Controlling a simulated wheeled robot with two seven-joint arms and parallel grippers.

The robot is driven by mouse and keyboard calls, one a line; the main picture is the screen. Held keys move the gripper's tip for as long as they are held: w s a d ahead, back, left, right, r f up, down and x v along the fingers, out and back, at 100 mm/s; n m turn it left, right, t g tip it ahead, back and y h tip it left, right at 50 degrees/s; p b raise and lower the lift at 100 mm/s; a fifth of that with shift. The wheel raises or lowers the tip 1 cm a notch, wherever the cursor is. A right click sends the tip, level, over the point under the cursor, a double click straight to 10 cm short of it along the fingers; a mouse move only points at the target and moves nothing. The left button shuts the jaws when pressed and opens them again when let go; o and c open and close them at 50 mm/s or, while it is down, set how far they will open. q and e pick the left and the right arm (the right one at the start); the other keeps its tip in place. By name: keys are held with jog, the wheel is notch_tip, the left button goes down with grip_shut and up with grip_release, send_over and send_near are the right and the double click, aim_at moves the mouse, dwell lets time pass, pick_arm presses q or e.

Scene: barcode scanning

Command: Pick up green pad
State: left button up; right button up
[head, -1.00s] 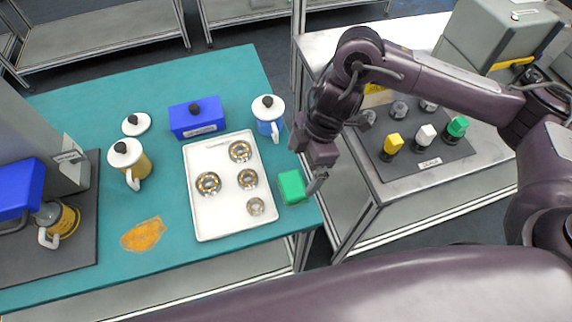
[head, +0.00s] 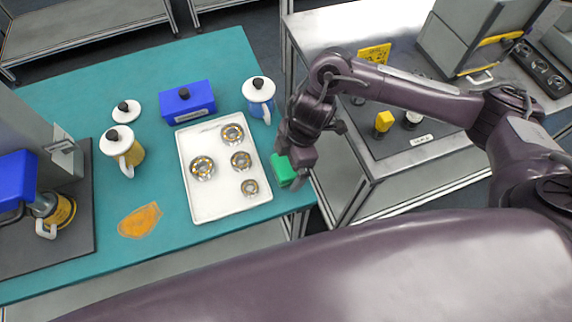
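The green pad (head: 281,170) is a small block at the right edge of the teal table, just right of the white tray. My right gripper (head: 296,174) is down at the pad, pointing at the table. One finger shows along the pad's right side and the gripper body covers the pad's upper right part. The other finger is hidden, so I cannot tell whether the fingers grip the pad. The pad appears to rest on the table. My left gripper is not in view.
The white tray (head: 215,208) holds several metal bearings. A blue-and-white pot (head: 260,92) stands behind the gripper, with a blue box (head: 190,106) left of it. A metal side table (head: 385,165) with coloured knobs stands to the right, across a gap.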

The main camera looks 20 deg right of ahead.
aim_at(288, 164)
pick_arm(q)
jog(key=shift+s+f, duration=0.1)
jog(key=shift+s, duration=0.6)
pick_arm(e)
jog(key=c, duration=0.9)
jog(key=shift+r, duration=0.1)
jog(key=shift+c, duration=0.2)
jog(key=shift+w+r, duration=0.1)
jog(key=shift+r, duration=0.35)
pick_arm(q)
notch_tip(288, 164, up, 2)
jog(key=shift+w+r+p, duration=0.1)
jog(key=shift+p, duration=1)
pick_arm(e)
notch_tip(288, 164, up, 19)
